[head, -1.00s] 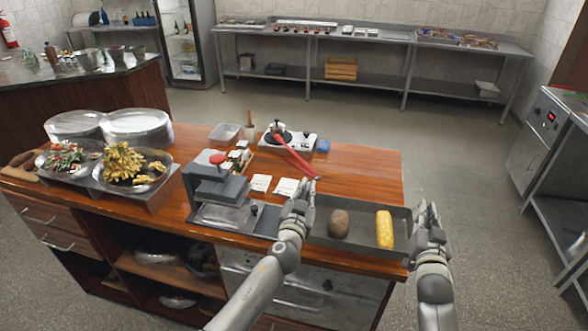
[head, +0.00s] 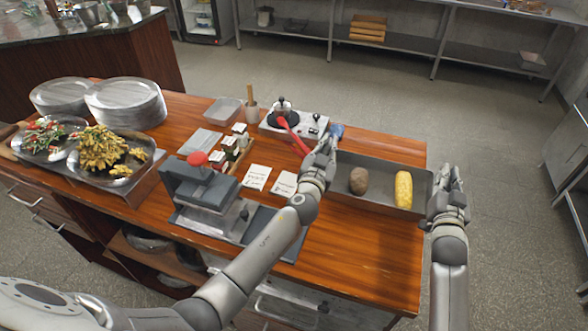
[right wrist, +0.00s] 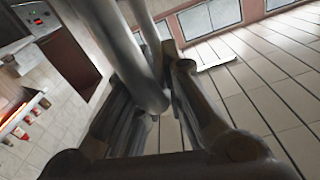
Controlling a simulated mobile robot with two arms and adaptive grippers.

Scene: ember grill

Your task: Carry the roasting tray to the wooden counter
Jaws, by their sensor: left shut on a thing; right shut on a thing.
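The grey roasting tray (head: 382,186) is over the far right part of the wooden counter (head: 365,250) in the head view. A brown potato (head: 358,182) and a yellow corn cob (head: 404,190) lie in it. My left gripper (head: 325,156) is shut on the tray's left end. My right gripper (head: 449,184) is shut on its right end, by the counter's right edge. I cannot tell whether the tray touches the wood. In the right wrist view my right gripper's fingers (right wrist: 160,105) surround a grey tube-like shape; the tray is not clear there.
A grey press with a red knob (head: 200,160), white cards (head: 257,177) and a white appliance with a red handle (head: 300,124) stand left of the tray. Plates (head: 125,103) and food platters (head: 100,152) fill the counter's left. The wood in front of the tray is clear.

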